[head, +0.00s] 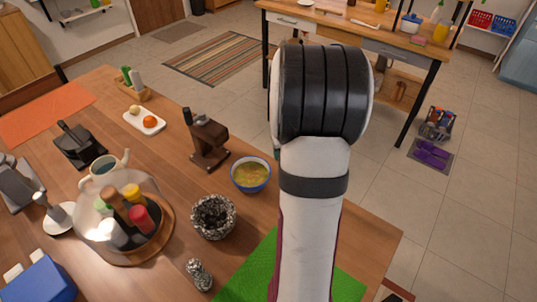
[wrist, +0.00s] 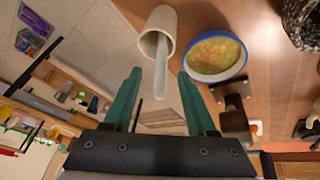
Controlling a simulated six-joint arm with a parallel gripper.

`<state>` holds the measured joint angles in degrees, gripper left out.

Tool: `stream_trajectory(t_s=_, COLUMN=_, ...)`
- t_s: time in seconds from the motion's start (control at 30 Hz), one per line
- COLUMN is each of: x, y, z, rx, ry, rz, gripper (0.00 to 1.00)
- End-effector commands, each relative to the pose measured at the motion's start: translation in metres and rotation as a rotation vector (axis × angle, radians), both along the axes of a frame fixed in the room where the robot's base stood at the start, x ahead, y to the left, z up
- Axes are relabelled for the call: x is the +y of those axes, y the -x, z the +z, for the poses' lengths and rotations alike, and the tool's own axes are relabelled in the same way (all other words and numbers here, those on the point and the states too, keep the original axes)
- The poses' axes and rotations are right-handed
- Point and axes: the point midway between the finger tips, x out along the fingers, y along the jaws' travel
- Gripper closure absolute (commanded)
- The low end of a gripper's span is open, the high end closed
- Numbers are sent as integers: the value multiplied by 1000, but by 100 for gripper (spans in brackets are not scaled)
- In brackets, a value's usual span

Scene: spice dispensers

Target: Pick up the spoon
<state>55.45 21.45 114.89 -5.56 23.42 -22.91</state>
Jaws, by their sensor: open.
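A pale, translucent-looking spoon (wrist: 161,80) stands in a cream cup (wrist: 159,22) in the wrist view, with its long end sticking out of the cup's mouth. My gripper (wrist: 160,73) is open, with its two teal fingers on either side of the spoon's protruding end in that view. The fingers look apart from the spoon; how far off it is in depth I cannot tell. In the head view my white and black arm hides the cup, the spoon and nearly all of the gripper.
A blue-rimmed bowl of yellow food (head: 251,174) stands beside the cup; it also shows in the wrist view (wrist: 215,54). A brown grinder-like device (head: 206,139), a speckled dark bowl (head: 213,216) and a spice carousel (head: 126,222) stand to the left. A green mat (head: 247,277) lies in front.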

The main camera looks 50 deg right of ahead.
Motion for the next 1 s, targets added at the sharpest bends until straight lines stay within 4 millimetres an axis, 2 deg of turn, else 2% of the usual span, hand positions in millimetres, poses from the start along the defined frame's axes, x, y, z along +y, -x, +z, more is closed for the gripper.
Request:
stream_trajectory(t_s=0.1, x=-8, y=-8, z=-23, rx=3, ry=-3, rz=1, gripper=43)
stream_trajectory(t_s=0.2, x=-12, y=-11, z=-34, rx=1, ry=-2, rz=-1, gripper=43)
stream_trajectory(t_s=0.43, x=-13, y=-12, z=-35, rx=1, ry=-1, rz=0, gripper=43)
stream_trajectory(t_s=0.73, x=-13, y=-11, z=-35, rx=1, ry=-1, rz=0, gripper=97)
stream_trajectory(t_s=0.77, x=-13, y=-11, z=-35, rx=1, ry=-1, rz=0, gripper=100)
stream_trajectory(t_s=1.0, x=-13, y=-11, z=-35, rx=1, ry=-1, rz=0, gripper=100)
